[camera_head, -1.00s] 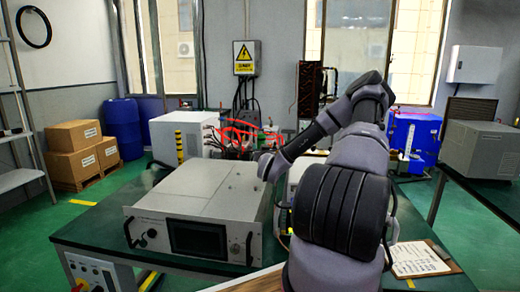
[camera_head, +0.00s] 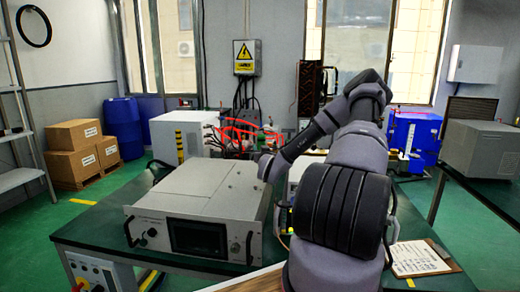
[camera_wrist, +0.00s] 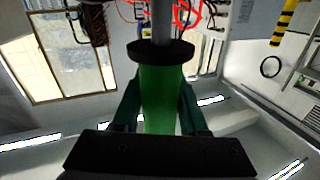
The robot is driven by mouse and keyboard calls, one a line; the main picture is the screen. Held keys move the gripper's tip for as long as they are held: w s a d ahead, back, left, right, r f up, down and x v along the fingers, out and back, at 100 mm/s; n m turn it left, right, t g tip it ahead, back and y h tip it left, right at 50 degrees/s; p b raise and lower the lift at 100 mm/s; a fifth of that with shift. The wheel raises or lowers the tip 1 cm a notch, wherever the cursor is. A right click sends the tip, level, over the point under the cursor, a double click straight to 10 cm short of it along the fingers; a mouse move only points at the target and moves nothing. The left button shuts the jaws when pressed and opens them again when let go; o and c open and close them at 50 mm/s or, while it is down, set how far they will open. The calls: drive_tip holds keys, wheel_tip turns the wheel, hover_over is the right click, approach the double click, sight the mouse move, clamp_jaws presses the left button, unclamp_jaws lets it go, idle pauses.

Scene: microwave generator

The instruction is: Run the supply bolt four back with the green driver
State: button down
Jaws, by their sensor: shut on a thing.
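In the wrist view my gripper (camera_wrist: 159,92) is shut on the green driver (camera_wrist: 160,108), with one dark finger on each side of its handle. A wide black collar sits at the end of the handle, and a grey shaft runs on past the top edge of the picture. The driver's tip is out of view. In the head view the supply (camera_head: 195,205), a light grey box with a dark screen and front handles, sits on the green table. My arm's end is beside the supply's far right corner; the fingers are hidden. I cannot make out bolt four.
Red hoses and cables (camera_head: 240,132) are behind the supply, with a white cabinet (camera_head: 180,135) to their left. A clipboard (camera_head: 420,258) lies at the table's right.

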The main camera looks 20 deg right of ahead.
drive_tip(key=shift+f, duration=0.3)
idle(0.5)
drive_tip(key=shift+r, duration=0.2)
idle(1.0)
wheel_tip(320, 180, up, 9)
drive_tip(key=shift+r, duration=0.15)
idle(1.0)
drive_tip(key=shift+s, duration=0.1)
